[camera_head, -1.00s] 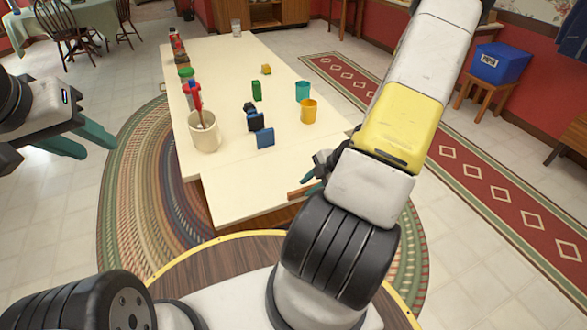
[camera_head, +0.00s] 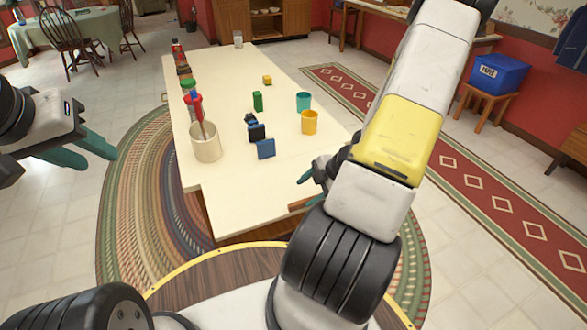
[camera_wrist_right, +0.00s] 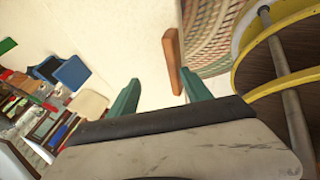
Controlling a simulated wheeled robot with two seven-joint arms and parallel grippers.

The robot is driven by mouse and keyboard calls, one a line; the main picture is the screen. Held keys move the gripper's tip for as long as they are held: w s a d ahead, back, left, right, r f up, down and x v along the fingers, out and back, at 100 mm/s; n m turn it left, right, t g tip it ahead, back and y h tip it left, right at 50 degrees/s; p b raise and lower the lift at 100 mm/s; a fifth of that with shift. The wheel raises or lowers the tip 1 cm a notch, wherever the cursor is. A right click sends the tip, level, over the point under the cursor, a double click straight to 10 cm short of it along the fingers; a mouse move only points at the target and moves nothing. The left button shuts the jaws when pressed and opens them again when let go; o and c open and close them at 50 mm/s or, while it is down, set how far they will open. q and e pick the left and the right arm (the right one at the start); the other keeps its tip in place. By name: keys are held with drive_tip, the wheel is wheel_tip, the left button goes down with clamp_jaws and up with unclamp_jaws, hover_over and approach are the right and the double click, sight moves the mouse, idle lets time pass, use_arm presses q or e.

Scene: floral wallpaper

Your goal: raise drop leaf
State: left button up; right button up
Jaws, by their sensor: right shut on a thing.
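The cream table (camera_head: 215,80) stands ahead of me. Its narrower near-end section, which looks like the drop leaf (camera_head: 245,195), runs almost level with the top. A short wooden piece (camera_head: 299,205) sits at the leaf's right edge; it also shows in the right wrist view (camera_wrist_right: 172,62). My right gripper (camera_head: 306,180) is at this edge, partly hidden by its own arm. In the right wrist view its teal fingers (camera_wrist_right: 160,90) stand apart with cream board between them, shut on the leaf; the contact is hard to see. My left gripper (camera_head: 88,156) is open and empty, left of the table.
A cream crock (camera_head: 206,146) with red-handled utensils, a blue block (camera_head: 265,149), a yellow cup (camera_head: 309,123), a teal cup (camera_head: 303,101) and several small things stand on the table. A braided rug (camera_head: 140,190) lies under it.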

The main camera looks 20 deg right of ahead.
drive_tip(key=v, duration=0.7)
drive_tip(key=shift+r, duration=0.3)
drive_tip(key=shift+s+d, duration=0.1)
drive_tip(key=shift+d, duration=0.05)
drive_tip(key=a+r+n, duration=0.6)
drive_tip(key=r+n, duration=0.2)
drive_tip(key=n, duration=0.5)
drive_tip(key=a+r+n, duration=0.6)
drive_tip(key=r+n, duration=0.3)
drive_tip(key=n, duration=0.3)
drive_tip(key=s+a+r+n+h, duration=0.1)
drive_tip(key=s+r+n, duration=0.3)
drive_tip(key=n, duration=1)
drive_tip(key=s+a+r+n+t+h, duration=0.1)
drive_tip(key=s+a+r+n, duration=0.3)
drive_tip(key=r+n, duration=0.4)
drive_tip(key=shift+s+a+n+h, duration=0.2)
drive_tip(key=shift+n+h, duration=0.1)
drive_tip(key=shift+n, duration=2.7)
